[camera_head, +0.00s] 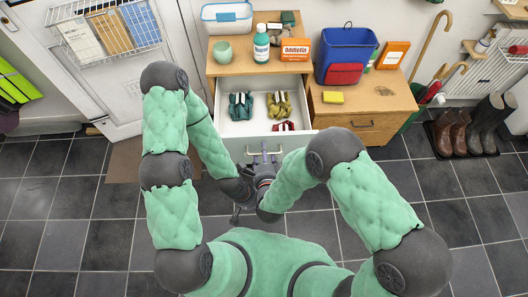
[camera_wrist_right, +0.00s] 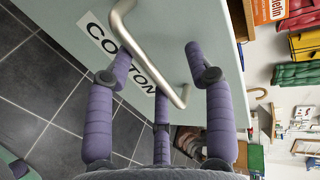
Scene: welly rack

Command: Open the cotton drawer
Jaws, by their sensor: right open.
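The cotton drawer (camera_head: 243,145) stands pulled out of the wooden cabinet, its inside visible. Its pale front bears the label COTTON (camera_wrist_right: 100,38) in the right wrist view. The metal bar handle (camera_wrist_right: 150,52) crosses in front of that face; it also shows in the head view (camera_head: 265,153). My right gripper (camera_head: 265,170) is open at the handle, with its purple fingers (camera_wrist_right: 160,75) spread on both sides of the bar. Contact with the bar is not clear. My left gripper (camera_head: 238,213) is low beside the right wrist, small and dark; its jaw state is unclear.
Green, olive and red bundles (camera_head: 279,106) lie in the drawer. A blue and red bag (camera_head: 346,55) and yellow sponge (camera_head: 333,98) sit to the right. Tiled floor is open on both sides.

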